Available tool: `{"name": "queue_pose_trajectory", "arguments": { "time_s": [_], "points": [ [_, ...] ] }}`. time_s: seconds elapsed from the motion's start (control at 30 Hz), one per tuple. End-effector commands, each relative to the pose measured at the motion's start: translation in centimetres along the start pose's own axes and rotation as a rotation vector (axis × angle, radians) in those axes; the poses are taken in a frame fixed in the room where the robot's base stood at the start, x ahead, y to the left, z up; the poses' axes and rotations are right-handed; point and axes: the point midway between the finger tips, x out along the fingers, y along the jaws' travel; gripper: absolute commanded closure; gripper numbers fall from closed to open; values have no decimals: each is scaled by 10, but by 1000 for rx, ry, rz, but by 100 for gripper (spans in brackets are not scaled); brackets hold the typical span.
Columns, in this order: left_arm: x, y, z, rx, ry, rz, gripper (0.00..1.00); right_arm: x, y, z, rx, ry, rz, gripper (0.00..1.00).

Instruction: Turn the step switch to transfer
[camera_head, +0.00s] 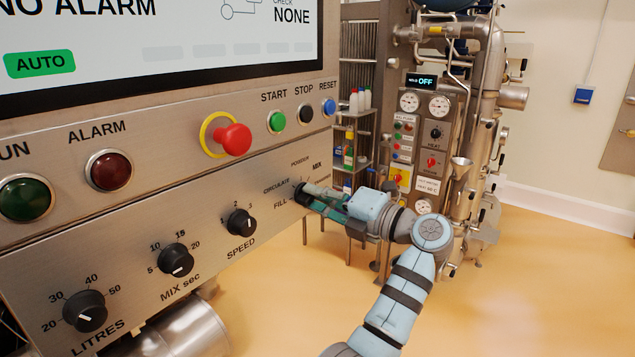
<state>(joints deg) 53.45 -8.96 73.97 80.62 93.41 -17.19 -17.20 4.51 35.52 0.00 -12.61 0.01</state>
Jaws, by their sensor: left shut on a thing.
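The step switch (301,193) is a dark rotary knob at the right end of the steel control panel. Printed labels FILL, CIRCULATE, POWDER and MIX surround it. Another label to its right is partly covered, and I cannot read it clearly. My left gripper (312,197) reaches in from the right with its dark fingers at the knob and is shut on it. The fingers hide most of the knob, so I cannot tell which label it points to. My right gripper is not in view.
The SPEED knob (239,222), MIX sec knob (176,261) and LITRES knob (85,311) sit lower left. A red emergency button (233,138) sticks out above, near the green START button (276,122). A bottle rack and pipework machine (430,150) stand behind; open floor lies right.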

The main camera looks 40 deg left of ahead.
Motion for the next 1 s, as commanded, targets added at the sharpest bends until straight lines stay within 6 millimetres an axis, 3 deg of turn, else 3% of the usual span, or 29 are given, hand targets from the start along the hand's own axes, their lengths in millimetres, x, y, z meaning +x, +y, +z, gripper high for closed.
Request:
{"name": "queue_pose_trajectory", "arguments": {
  "time_s": [0.1, 0.4, 1.0],
  "points": [
    [0, 4, 2, 96, 2, -2, 100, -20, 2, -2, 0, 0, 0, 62],
    [0, 2, 1, 288, 2, -1, 100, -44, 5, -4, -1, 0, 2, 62],
    [0, -2, -1, 375, 1, -1, 100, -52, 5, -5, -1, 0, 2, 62]
  ]
}}
